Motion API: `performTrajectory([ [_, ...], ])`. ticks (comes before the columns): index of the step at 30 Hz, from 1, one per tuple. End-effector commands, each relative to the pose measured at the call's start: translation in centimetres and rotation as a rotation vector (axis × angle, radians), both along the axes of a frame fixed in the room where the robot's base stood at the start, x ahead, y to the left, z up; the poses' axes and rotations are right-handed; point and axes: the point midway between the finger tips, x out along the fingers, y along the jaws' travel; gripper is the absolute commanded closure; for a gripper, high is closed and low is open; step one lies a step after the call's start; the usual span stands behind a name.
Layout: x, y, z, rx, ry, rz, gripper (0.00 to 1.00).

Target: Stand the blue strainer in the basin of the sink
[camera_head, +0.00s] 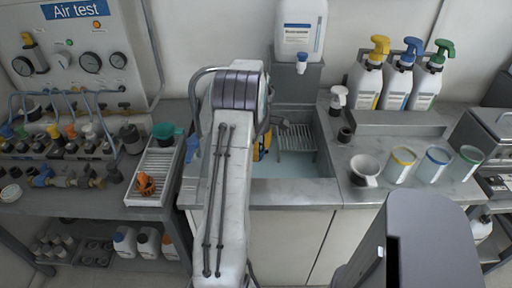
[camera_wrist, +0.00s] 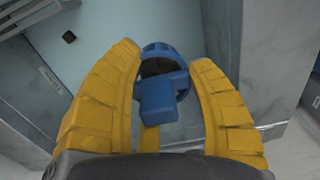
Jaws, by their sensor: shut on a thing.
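The blue strainer (camera_wrist: 158,98) is between the yellow fingers of my gripper (camera_wrist: 164,62) in the wrist view, and the gripper is shut on it. The basin of the sink (camera_wrist: 105,28) lies below and behind it, with pale blue-grey walls and floor. In the head view the sink (camera_head: 283,184) is at the centre. My arm covers its left part. Only a little yellow of my gripper (camera_head: 263,146) shows past the arm, over the basin, and the strainer is hidden there. I cannot tell how far the strainer is from the basin floor.
A grey wire rack (camera_head: 297,138) stands at the back of the basin. Cups and spray bottles (camera_head: 366,85) are on the right counter. A white tray (camera_head: 158,160) with green and orange items is left.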

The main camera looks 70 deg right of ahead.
Motion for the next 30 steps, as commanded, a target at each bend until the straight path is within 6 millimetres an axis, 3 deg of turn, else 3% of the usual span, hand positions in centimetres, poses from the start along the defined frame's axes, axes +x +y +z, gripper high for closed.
performTrajectory([
  [1, 0.0, 0.0, -1.0, 0.001, 0.000, 0.000, 0.72],
  [30, 0.0, 0.0, -11.2, 0.000, 0.000, 0.000, 0.72],
])
